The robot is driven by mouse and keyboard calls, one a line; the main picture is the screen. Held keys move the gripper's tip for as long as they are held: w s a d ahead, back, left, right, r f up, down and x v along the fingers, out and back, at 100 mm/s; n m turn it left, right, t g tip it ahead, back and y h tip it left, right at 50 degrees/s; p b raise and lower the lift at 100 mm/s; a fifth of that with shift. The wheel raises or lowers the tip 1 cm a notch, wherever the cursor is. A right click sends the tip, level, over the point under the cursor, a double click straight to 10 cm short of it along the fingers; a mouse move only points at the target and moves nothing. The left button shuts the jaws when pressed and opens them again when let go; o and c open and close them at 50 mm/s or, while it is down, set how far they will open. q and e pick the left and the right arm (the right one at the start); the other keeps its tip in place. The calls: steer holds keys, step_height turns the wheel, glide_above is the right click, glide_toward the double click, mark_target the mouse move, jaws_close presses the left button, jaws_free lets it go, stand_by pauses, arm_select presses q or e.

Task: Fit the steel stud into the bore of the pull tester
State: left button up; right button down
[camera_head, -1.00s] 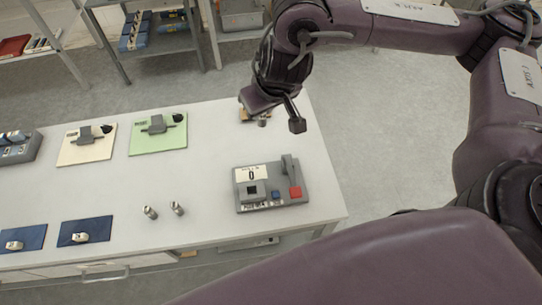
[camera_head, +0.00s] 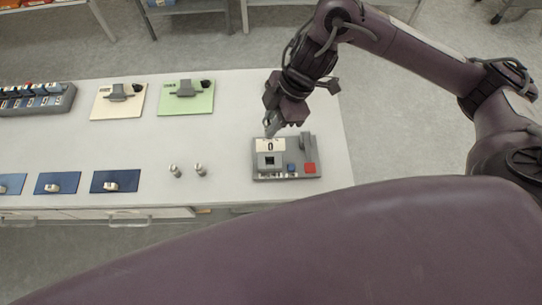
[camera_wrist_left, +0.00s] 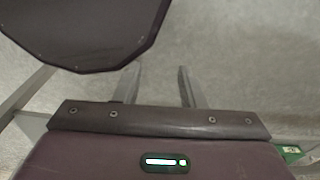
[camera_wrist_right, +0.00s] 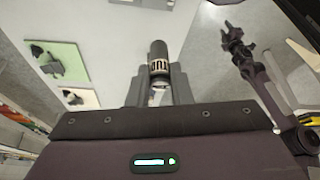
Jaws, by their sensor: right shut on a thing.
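The pull tester (camera_head: 311,171) is a grey unit with a square block (camera_head: 269,162) with a dark opening, a lever, a blue button and a red button. It sits near the right end of the white table. My right gripper (camera_head: 270,126) is just behind and above its left part, pointing down. In the right wrist view this gripper (camera_wrist_right: 157,88) is shut on a dark grey cylinder, the steel stud (camera_wrist_right: 158,52), with a pale lettered band. The stud's far end and the bore do not show together. My left gripper (camera_wrist_left: 157,86) is open and empty over the floor.
Two small metal cylinders (camera_head: 174,171) (camera_head: 200,170) stand left of the tester. Blue mats (camera_head: 125,186) with small parts lie along the front edge. Cream (camera_head: 102,108) and green (camera_head: 206,90) boards and a grey rack (camera_head: 68,104) are farther back. The table between is clear.

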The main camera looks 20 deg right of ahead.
glide_above(272, 155)
steer(key=s, duration=0.2)
step_height(272, 155, down, 12)
steer(key=f, duration=0.3)
steer(key=f+p, duration=0.1)
steer(key=shift+w+a+f, duration=0.2)
steer(key=shift+a+f, duration=0.05)
steer(key=shift+f, duration=0.15)
arm_select(q)
steer(key=shift+w+a+r, duration=0.3)
steer(key=shift+w+a, duration=0.1)
steer(key=shift+a, duration=0.15)
arm_select(e)
steer(key=shift+f, duration=0.25)
steer(key=shift+f, duration=0.15)
steer(key=c, duration=1.3)
jaws_free()
arm_select(q)
steer(key=shift+f, duration=0.1)
